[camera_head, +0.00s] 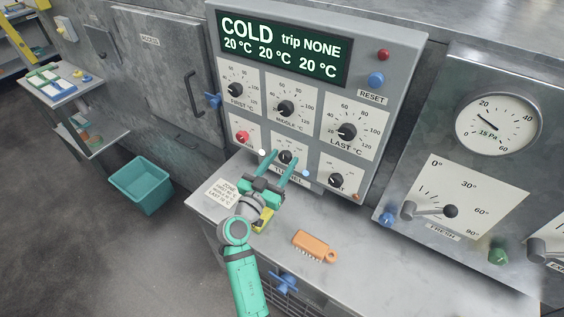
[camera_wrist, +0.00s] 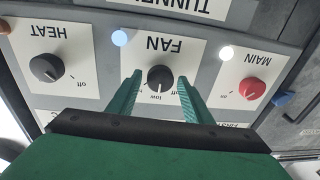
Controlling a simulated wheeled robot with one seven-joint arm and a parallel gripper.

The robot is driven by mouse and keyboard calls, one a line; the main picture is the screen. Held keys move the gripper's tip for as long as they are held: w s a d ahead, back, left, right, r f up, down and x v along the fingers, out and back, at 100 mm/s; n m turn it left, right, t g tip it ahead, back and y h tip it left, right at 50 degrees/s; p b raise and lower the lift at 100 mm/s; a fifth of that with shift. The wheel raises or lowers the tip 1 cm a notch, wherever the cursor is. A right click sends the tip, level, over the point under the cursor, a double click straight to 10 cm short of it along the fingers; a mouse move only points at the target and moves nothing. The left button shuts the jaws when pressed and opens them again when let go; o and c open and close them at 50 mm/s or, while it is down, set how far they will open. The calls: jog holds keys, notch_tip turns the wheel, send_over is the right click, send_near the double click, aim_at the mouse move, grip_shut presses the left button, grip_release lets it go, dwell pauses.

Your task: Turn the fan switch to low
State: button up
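The fan switch is a black round knob (camera_wrist: 160,79) on a white plate marked FAN, with "low" printed beside its rim in the wrist view. In the head view the fan knob (camera_head: 285,157) is in the middle of the panel's bottom row. My gripper (camera_head: 284,160) is open in front of it. In the wrist view the two green fingers (camera_wrist: 160,83) lie on either side of the knob, with a visible gap at each side. How deep the tips reach along the knob is hard to tell. The knob's exact pointer direction is too small to read surely.
The red MAIN knob (camera_wrist: 252,89) and black HEAT knob (camera_wrist: 46,68) flank the fan knob. Temperature dials (camera_head: 286,108) sit above it, under a display (camera_head: 280,48) reading COLD. An orange brush (camera_head: 315,246) and a label card (camera_head: 222,192) lie on the ledge below.

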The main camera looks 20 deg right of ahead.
jog(key=shift+f, duration=0.1)
jog(key=v, duration=1)
jog(key=shift+s+a, duration=0.2)
jog(key=shift+s, duration=0.1)
dwell(0.3)
